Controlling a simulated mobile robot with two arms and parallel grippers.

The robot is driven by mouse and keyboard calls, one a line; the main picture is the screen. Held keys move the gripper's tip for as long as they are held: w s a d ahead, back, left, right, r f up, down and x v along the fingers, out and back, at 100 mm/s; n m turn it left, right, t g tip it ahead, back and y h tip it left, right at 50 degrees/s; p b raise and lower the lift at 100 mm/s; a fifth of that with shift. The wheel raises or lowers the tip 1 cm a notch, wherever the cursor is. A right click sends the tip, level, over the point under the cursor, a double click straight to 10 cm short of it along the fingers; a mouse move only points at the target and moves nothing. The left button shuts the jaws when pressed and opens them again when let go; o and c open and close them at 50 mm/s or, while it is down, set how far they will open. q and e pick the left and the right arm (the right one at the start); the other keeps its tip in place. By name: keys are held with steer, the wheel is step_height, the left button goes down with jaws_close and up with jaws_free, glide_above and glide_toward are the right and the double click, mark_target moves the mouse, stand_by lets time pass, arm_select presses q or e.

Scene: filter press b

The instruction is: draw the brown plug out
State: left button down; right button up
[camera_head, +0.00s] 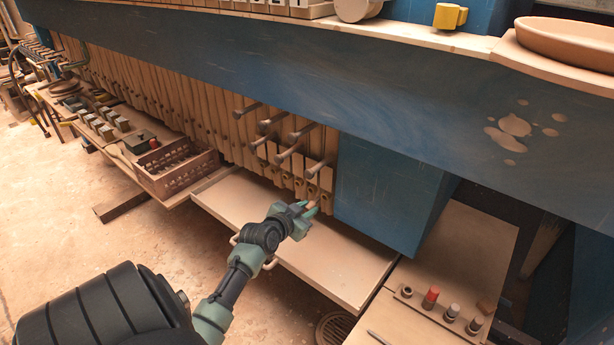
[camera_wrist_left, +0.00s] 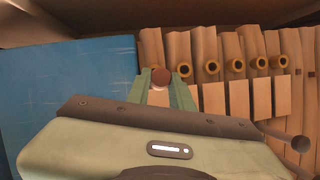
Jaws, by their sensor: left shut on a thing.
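My left gripper (camera_head: 311,208) reaches up to the lower front of the press plates, just left of the blue block. In the left wrist view its green fingers (camera_wrist_left: 164,92) are shut on the brown plug (camera_wrist_left: 160,77), whose round dark end shows between the fingertips. The plug lies close to the row of plates. I cannot tell whether it still sits in a port. Open ports with brass rings (camera_wrist_left: 212,68) run along the plates to the right in the wrist view. My right gripper is not in view.
A blue press block (camera_head: 385,195) stands right of the gripper. Several rods (camera_head: 291,152) stick out above it. A pale tray (camera_head: 245,207) lies below. A crate (camera_head: 177,168) stands left. Red (camera_head: 430,298) and grey plugs stand on the right bench.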

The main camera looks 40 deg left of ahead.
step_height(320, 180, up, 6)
steer(key=p, duration=0.5)
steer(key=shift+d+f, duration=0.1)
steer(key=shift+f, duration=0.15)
